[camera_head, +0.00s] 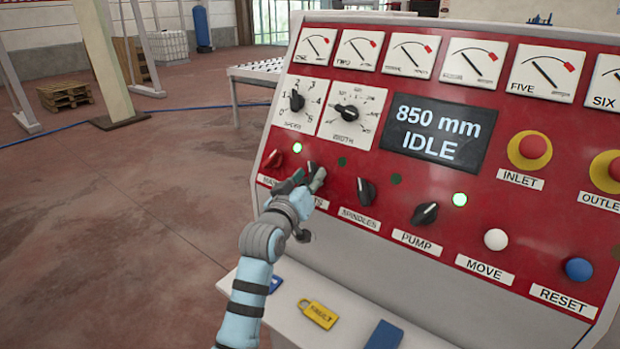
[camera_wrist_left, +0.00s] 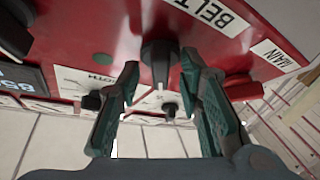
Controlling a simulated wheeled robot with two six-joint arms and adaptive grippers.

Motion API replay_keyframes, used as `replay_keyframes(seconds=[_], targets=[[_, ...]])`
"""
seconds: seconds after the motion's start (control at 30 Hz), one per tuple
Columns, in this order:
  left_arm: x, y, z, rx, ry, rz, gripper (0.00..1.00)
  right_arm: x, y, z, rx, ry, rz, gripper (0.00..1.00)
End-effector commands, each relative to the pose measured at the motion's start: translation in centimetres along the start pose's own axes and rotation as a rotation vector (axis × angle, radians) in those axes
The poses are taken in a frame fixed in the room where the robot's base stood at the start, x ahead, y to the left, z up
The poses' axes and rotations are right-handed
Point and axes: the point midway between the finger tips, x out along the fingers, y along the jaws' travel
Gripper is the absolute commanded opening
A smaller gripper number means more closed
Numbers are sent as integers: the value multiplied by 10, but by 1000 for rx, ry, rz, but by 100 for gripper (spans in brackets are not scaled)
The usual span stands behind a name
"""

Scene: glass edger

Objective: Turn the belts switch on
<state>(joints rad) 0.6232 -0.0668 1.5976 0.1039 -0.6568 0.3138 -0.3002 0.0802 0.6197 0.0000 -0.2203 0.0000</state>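The belts switch is a black knob on the red panel (camera_head: 440,95), mostly hidden behind my left gripper (camera_head: 312,180) in the head view. In the left wrist view the belts knob (camera_wrist_left: 159,52) stands between the two fingertips of my left gripper (camera_wrist_left: 160,68), below the BELTS label. The fingers are open, one on each side of the knob; a small gap seems to show on both sides. The lamp (camera_head: 342,161) above the belts switch is dark. My right gripper is not in view.
The red main switch (camera_head: 272,159) is close on the left, its lamp (camera_head: 297,147) lit green. The spindles knob (camera_head: 366,191) is to the right; the pump knob (camera_head: 425,213) has a lit lamp. The display (camera_head: 438,132) reads 850 mm IDLE.

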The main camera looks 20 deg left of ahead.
Motion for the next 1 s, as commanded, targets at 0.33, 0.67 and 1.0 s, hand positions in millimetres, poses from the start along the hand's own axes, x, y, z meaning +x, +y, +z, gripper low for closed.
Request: replay_keyframes(seconds=[0.33, 0.67, 1.0], targets=[[1, 0, 0, 0, 0, 0, 17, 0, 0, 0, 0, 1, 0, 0], [1, 0, 0, 1, 0, 0, 0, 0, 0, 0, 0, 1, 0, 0], [1, -2, 2, 56, 1, 37, 0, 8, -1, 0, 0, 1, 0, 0]])
